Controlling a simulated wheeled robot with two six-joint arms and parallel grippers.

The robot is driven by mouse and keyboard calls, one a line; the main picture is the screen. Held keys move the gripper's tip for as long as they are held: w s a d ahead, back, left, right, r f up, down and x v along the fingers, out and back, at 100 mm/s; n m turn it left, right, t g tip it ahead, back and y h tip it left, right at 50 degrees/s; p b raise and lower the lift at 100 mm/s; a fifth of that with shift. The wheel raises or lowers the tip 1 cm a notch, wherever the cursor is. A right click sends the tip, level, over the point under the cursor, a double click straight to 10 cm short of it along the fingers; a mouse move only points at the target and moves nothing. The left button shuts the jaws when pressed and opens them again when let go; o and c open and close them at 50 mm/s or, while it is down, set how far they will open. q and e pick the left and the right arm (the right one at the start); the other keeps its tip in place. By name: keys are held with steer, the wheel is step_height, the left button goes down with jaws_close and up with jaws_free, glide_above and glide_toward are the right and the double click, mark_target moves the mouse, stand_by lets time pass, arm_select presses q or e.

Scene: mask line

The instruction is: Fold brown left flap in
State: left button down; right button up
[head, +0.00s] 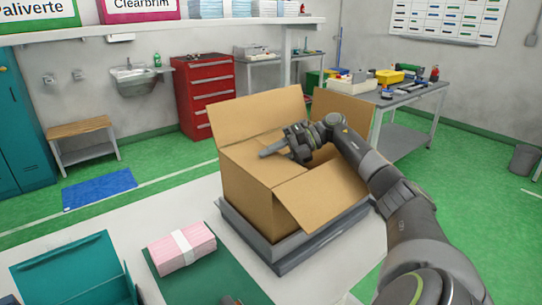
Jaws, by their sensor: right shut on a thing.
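A brown cardboard box (248,203) stands on a grey platform (262,252) on the pale table. Its left flap (245,160) lies nearly level over the left of the opening. The back flap (257,113) stands up, the right flap (346,113) stands up and leans outward, and the front flap (314,197) slopes down outside. My right gripper (283,148) is over the opening, at the left flap, and appears shut on its edge. The exact contact is hidden by the fingers.
A pink pack with a white band (181,248) lies on a green mat (215,280) in front of the box. An open teal case (75,272) is at the front left. A shelf (170,28) crosses above the back. The table left of the box is clear.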

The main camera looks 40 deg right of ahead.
steer(key=shift+s+f, duration=0.1)
steer(key=shift+f, duration=0.15)
steer(key=shift+r, duration=0.1)
steer(key=shift+s+d+r, duration=0.15)
steer(key=shift+d, duration=0.25)
steer(key=b+v, duration=0.1)
steer(key=v, duration=0.4)
steer(key=shift+s+d+r+b, duration=0.1)
steer(key=shift+d+r+b, duration=0.1)
steer(key=shift+b, duration=0.15)
steer(key=shift+s+d+r, duration=0.25)
steer(key=shift+d, duration=0.15)
